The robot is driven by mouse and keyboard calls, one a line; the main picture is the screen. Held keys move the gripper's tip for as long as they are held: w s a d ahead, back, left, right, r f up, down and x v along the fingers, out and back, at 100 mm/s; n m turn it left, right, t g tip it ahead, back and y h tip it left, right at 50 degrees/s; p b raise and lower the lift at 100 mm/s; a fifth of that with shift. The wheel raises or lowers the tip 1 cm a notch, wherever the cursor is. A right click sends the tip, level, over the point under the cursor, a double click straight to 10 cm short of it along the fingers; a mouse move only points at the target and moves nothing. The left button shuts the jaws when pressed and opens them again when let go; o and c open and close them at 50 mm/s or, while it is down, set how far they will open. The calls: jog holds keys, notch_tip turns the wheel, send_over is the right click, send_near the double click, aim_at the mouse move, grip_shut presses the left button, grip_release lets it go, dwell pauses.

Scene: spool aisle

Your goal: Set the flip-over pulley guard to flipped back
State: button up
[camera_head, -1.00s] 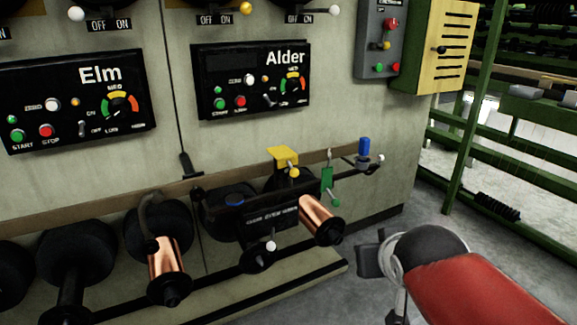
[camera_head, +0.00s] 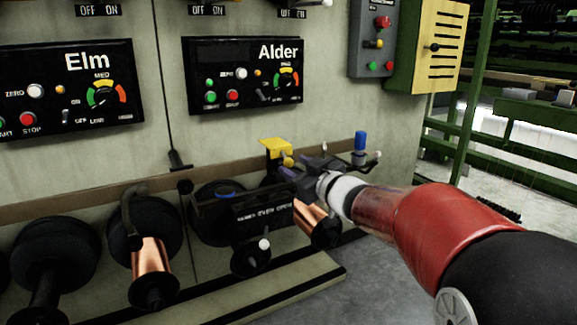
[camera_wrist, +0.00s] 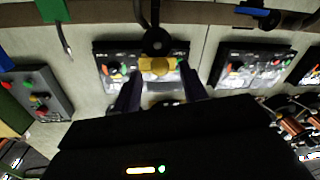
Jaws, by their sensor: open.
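The pulley guard appears to be the yellow plate (camera_head: 276,147) on the rail below the Alder panel, with a yellow ball knob (camera_head: 288,161) at its lower right. My gripper (camera_head: 297,171) is open, just right of and close to the knob. In the wrist view, a yellow part (camera_wrist: 158,66) shows between and beyond the fingertips of my gripper (camera_wrist: 160,82). A dark round part stands just above it there. I cannot tell whether the fingers touch the yellow part. My gripper hides part of the rail and the green lever in the head view.
A blue-topped post (camera_head: 361,143) with a white-tipped lever stands to the right on the rail. A copper spool (camera_head: 313,224) sits below my gripper. The Alder panel (camera_head: 243,76) is on the wall behind. A green lever (camera_wrist: 55,15) shows in the wrist view.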

aim_at(291, 164)
jog(key=shift+x, duration=1.85)
grip_shut()
